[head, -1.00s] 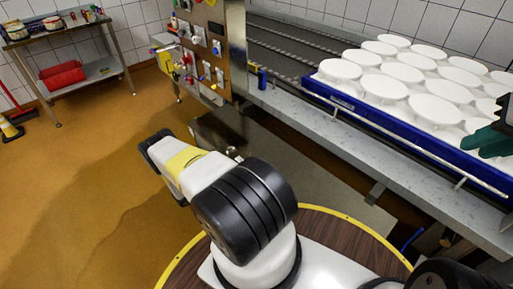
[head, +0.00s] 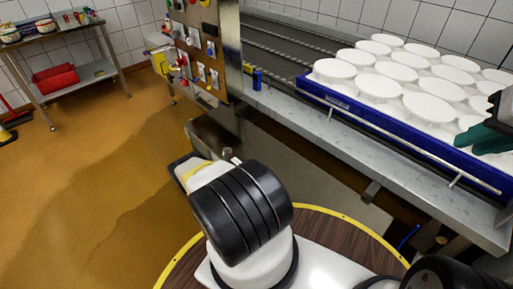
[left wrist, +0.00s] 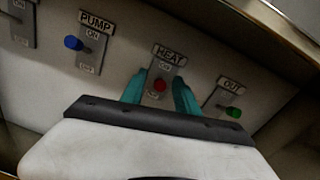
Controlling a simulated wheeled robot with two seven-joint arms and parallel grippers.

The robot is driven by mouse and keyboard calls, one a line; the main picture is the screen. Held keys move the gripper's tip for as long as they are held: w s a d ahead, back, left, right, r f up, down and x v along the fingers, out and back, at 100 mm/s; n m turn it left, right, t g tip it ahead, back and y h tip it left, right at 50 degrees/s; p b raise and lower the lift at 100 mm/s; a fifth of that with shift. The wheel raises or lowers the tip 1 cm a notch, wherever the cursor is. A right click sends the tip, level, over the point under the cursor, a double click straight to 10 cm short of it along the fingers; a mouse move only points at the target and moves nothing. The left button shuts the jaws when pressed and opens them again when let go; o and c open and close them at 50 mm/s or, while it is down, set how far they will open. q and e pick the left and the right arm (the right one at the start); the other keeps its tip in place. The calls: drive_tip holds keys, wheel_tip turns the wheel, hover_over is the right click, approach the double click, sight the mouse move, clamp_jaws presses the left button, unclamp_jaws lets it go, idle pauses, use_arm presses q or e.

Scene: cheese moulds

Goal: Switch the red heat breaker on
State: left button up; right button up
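The red heat breaker (left wrist: 160,86) shows in the left wrist view as a small red knob on a plate under the HEAT label (left wrist: 169,53). The knob sits toward the lower end of its plate; the small marks there are hard to read. My left gripper (left wrist: 158,91) is open, with one teal finger on each side of the red knob. Whether a finger touches it I cannot tell. In the head view the left gripper is hidden behind my own arm. My right gripper (head: 488,138) is partly in view at the right edge; its opening is unclear.
The blue PUMP breaker (left wrist: 73,42) is left of the heat breaker, and the green OUT breaker (left wrist: 235,113) is right. The control panel (head: 205,50) stands beside the steel conveyor. A blue tray (head: 335,100) of white moulds lies on the counter.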

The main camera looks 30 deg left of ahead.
use_arm(q)
clamp_jaws()
drive_tip(key=shift+a+r, duration=0.15)
drive_tip(key=shift+w+r+g, duration=0.15)
drive_tip(key=shift+r+g, duration=0.1)
drive_tip(key=shift+g, duration=0.55)
unclamp_jaws()
